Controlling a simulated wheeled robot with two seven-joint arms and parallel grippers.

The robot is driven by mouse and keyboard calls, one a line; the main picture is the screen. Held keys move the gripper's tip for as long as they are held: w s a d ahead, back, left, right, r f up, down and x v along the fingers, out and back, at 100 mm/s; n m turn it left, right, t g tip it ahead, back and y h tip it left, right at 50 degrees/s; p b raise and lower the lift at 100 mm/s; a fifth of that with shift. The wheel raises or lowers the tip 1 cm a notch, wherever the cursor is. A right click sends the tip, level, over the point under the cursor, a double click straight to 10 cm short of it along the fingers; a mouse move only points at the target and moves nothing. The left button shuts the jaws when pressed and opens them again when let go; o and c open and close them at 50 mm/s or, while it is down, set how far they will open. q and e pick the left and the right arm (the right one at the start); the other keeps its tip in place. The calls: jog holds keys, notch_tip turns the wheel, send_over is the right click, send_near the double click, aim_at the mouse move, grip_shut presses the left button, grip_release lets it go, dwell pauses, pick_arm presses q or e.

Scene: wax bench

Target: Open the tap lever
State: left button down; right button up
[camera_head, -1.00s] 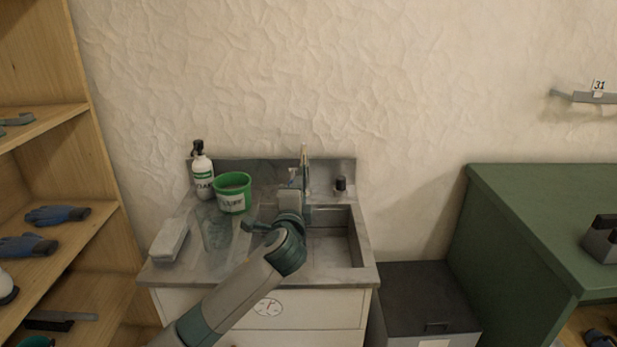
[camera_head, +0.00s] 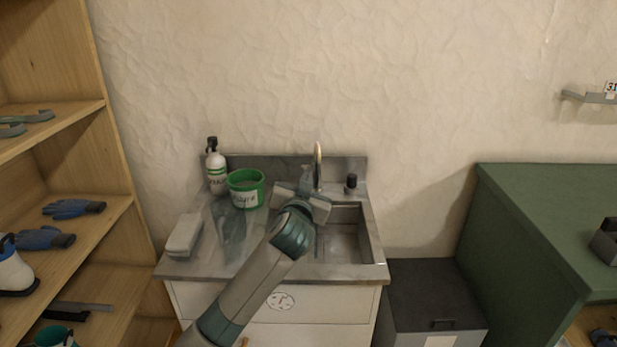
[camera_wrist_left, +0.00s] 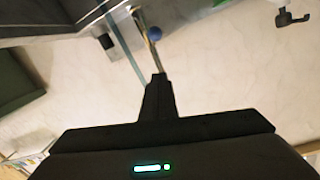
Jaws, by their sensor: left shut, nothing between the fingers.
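The tap (camera_head: 318,158) stands at the back of the sink, its curved metal spout rising above my left gripper. My left gripper (camera_head: 308,174) is in front of the tap's lower part and hides it in the head view. In the left wrist view my left gripper (camera_wrist_left: 158,80) is shut and empty, its tips pointing at the tap (camera_wrist_left: 146,40). A round blue knob (camera_wrist_left: 155,33) shows beside the tap, seemingly the lever's end. I cannot tell whether the fingers touch the tap or lever. My right gripper is in neither view.
The sink basin (camera_head: 343,240) lies right of my arm. A green tub (camera_head: 246,188) and a white bottle (camera_head: 216,170) stand left of the gripper. A small black-topped item (camera_head: 351,184) stands right of the tap. A pale block (camera_head: 184,236) lies at the counter's left.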

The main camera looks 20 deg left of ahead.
pick_arm(q)
jog(key=shift+w, duration=0.1)
